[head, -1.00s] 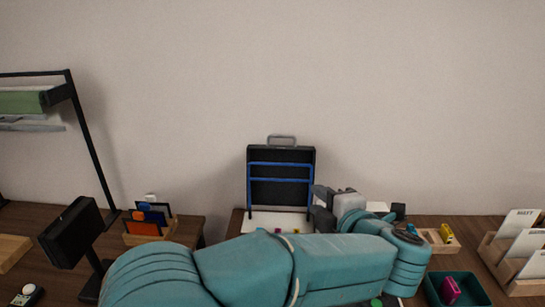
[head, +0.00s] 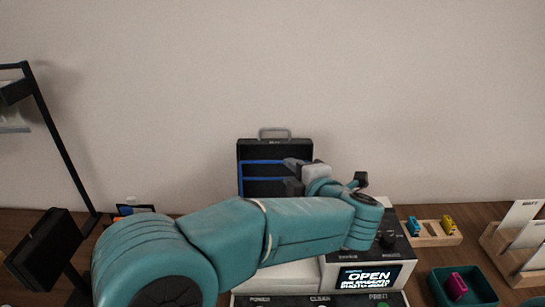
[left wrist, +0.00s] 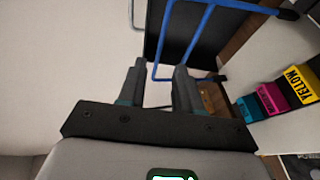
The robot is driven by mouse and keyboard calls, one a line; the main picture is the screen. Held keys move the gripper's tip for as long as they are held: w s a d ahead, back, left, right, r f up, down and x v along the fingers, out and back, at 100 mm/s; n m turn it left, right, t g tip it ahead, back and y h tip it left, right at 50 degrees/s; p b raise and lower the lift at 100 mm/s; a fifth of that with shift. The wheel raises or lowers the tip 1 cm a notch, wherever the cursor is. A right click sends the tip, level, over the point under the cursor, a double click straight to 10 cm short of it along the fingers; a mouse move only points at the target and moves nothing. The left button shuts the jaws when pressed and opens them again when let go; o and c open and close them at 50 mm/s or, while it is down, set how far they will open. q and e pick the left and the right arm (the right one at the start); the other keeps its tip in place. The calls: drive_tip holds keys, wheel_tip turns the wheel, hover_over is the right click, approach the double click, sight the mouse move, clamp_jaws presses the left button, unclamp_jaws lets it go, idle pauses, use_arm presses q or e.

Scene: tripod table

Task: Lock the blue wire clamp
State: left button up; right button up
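The blue wire clamp (head: 262,163) is a bent blue wire frame across the black upright lid with a grey handle (head: 275,143). My left gripper (head: 290,175) is in front of the lid's right side and hides part of the wire. In the left wrist view the fingers of my left gripper (left wrist: 160,68) are apart, with the lower bend of the blue wire (left wrist: 155,74) seen in the gap. I cannot tell whether they touch it. My right gripper is not in view.
A white machine with a screen reading OPEN (head: 369,277) stands below my left arm. To the right are a wooden tray (head: 430,241), a green bin (head: 436,287) and card holders. The left wrist view shows blue, magenta and yellow blocks (left wrist: 298,84).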

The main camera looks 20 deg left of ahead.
sight(278, 162)
use_arm(q)
drive_tip(key=p+x, duration=0.1)
drive_tip(key=x, duration=0.9)
drive_tip(key=shift+a, duration=0.1)
clamp_jaws()
